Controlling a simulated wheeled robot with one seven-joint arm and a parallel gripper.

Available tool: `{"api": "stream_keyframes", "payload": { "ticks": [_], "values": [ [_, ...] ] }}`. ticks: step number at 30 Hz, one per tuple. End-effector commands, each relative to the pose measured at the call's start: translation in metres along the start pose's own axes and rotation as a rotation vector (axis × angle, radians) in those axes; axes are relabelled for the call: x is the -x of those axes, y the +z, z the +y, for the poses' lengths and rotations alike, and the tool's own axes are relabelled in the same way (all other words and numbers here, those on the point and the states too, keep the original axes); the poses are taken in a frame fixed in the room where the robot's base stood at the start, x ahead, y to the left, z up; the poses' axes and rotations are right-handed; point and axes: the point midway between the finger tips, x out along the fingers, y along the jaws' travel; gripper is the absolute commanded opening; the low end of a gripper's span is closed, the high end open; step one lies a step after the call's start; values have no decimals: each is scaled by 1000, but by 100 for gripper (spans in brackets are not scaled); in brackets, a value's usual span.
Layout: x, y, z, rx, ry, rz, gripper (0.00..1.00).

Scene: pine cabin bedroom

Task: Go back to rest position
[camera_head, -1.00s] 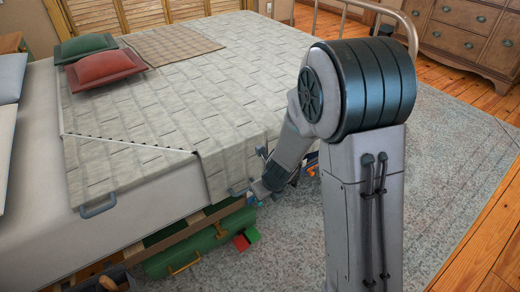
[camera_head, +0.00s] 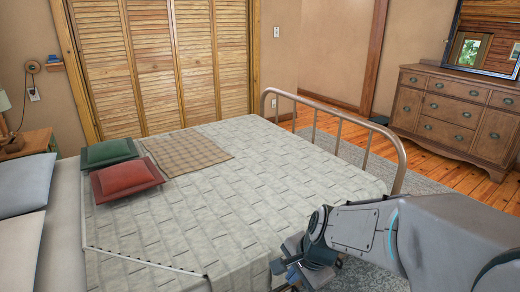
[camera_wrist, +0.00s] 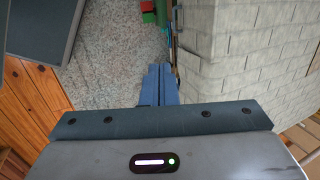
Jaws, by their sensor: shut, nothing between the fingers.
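My gripper (camera_wrist: 158,84) shows in the wrist view with its blue fingers together and nothing between them. It points over the grey rug (camera_wrist: 115,62), beside the hanging edge of the bed's blanket (camera_wrist: 245,50). In the head view, my arm reaches in from the lower right, and its wrist end is low by the near right side of the bed (camera_head: 240,190). The fingertips are not clear in that view.
A green pillow (camera_head: 108,152), a red pillow (camera_head: 126,180) and a plaid cloth (camera_head: 187,151) lie on the bed. A metal bed rail (camera_head: 340,116) stands at the far right end, with a wooden dresser (camera_head: 452,118) beyond. Small green and red items (camera_wrist: 148,12) lie near the bed's underside.

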Motion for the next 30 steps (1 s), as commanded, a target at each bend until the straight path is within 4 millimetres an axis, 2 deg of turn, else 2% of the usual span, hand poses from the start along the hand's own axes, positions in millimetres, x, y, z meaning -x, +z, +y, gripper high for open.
{"api": "stream_keyframes", "payload": {
  "ticks": [1, 3, 9, 13, 18, 30],
  "values": [
    [38, 1, -3, 93, 5, 13, 0],
    [68, 2, 2, 237, 24, 29, 0],
    [150, 2, 20, 627, 106, 76, 0],
    [188, 2, 32, 822, 165, 96, 0],
    [212, 1, 42, 963, 217, 106, 0],
    [214, 1, 45, 987, 228, 106, 0]
  ]
}}
